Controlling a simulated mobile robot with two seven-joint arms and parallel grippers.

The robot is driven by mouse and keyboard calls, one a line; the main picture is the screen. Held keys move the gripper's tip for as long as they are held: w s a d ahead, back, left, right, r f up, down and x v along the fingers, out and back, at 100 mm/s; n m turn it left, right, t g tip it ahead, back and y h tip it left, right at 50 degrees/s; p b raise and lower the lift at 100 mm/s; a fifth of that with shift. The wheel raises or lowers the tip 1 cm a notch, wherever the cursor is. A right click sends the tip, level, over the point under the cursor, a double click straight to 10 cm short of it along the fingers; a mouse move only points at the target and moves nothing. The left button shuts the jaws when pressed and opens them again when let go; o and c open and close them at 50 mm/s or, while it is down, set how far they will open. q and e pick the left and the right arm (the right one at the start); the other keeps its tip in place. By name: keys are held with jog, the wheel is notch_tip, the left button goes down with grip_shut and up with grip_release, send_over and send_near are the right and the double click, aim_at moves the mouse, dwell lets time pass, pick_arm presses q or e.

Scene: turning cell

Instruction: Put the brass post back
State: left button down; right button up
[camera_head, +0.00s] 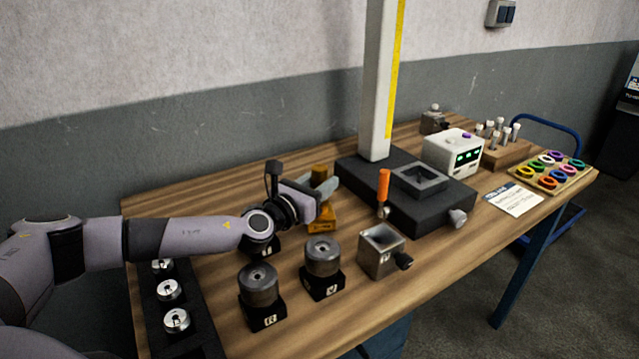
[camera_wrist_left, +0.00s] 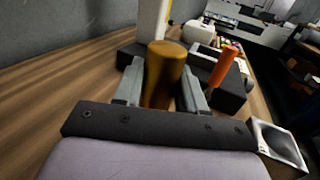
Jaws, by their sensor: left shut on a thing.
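The brass post (camera_head: 319,176) shows in the head view near the middle of the table. It also fills the centre of the left wrist view (camera_wrist_left: 164,72). My left gripper (camera_head: 326,190) is shut on the post, with one finger on each side of it; its fingers also show in the left wrist view (camera_wrist_left: 160,92). My right gripper is not in view.
A black machine base (camera_head: 440,212) with a white column (camera_head: 377,90) stands right of the gripper. An orange-handled tool (camera_head: 383,188) stands upright close by. Dark chucks on blocks (camera_head: 258,285) (camera_head: 322,256) and a metal box (camera_head: 381,250) are in front. Bare wood lies behind the arm.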

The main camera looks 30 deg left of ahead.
pick_arm(q)
jog(key=shift+s+d+f, duration=0.1)
jog(key=shift+s+f, duration=0.05)
jog(key=shift+f, duration=0.25)
jog(key=c, duration=0.6)
grip_release()
jog(key=shift+s+f+b, duration=0.1)
jog(key=shift+f+b, duration=0.2)
jog(key=shift+f, duration=0.15)
jog(key=shift+c, duration=0.2)
jog(key=shift+d+r, duration=0.1)
jog(key=shift+r, duration=0.25)
jog(key=shift+r+p, duration=0.45)
jog(key=shift+p, duration=0.2)
jog(key=s+a+b, duration=0.2)
jog(key=s, duration=0.9)
jog(key=shift+s, duration=0.3)
